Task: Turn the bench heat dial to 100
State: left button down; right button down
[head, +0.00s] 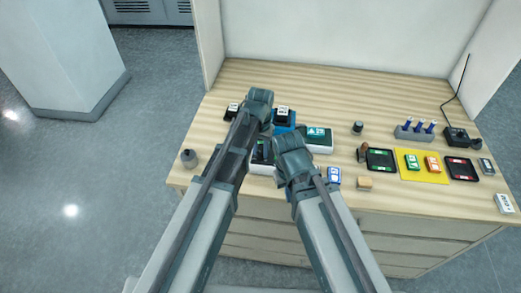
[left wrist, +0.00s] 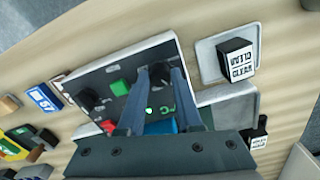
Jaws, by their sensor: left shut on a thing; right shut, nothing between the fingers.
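A white bench unit with a dark control panel (head: 262,152) stands near the middle of the bench, partly hidden by my arms. In the left wrist view the panel (left wrist: 125,108) has a green button (left wrist: 119,87), a red button (left wrist: 107,126) and a black knob (left wrist: 91,98). A second black dial (left wrist: 160,74) sits between the fingertips of my left gripper (left wrist: 161,80), which is shut on it. The dial's scale and setting cannot be read. My left gripper (head: 265,135) is over the panel in the head view. My right gripper (head: 285,184) is shut and empty, at the unit's front edge.
To the right are a yellow mat (head: 420,177), dark trays (head: 380,160) and a pen rack (head: 414,134). The back of the bench is clear.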

pick_arm(q)
jog(key=m, duration=1.1)
jog(key=shift+m, duration=0.3)
dwell(0.5)
jog(key=c, duration=0.6)
grip_release()
